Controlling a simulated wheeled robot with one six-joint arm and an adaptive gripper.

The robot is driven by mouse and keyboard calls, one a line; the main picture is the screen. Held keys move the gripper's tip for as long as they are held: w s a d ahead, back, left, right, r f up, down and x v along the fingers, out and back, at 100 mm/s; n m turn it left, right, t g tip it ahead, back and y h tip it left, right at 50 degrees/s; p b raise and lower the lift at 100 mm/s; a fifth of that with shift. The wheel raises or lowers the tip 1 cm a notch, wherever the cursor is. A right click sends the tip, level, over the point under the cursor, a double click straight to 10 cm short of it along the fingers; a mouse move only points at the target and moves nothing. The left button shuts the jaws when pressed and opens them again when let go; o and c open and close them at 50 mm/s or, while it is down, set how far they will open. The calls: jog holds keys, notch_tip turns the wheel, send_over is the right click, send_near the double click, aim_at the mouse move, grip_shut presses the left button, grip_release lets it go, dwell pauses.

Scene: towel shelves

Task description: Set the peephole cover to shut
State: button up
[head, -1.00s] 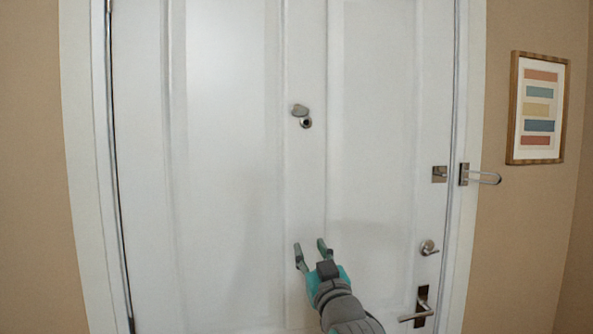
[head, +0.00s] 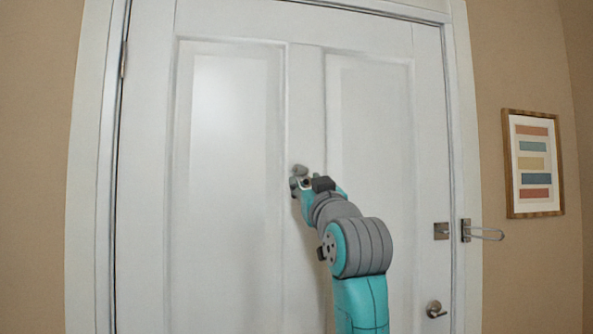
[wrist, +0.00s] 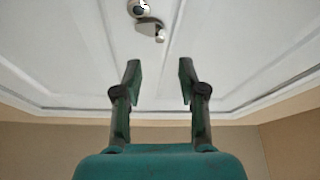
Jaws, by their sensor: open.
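The peephole cover (head: 299,170) is a small grey metal flap on the white door. It is swung aside, above and slightly left of the peephole, so the hole is uncovered. In the wrist view the cover (wrist: 151,28) and the round peephole (wrist: 138,8) with its dark centre show near the top edge, beyond the fingertips. My gripper (head: 302,186) is raised close to the peephole in the head view and partly hides it. In the wrist view my gripper (wrist: 160,70) is open, with nothing between its fingers.
The door (head: 235,220) has raised panels and a white frame. A swing-bar latch (head: 483,232) and a round lock (head: 435,309) are on its right side. A framed picture (head: 533,163) hangs on the right wall. The door face around my gripper is otherwise clear.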

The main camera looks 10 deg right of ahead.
aim_at(295, 168)
jog(key=x, duration=0.8)
jog(key=shift+w+r, duration=0.1)
jog(key=shift+w, duration=0.1)
grip_shut()
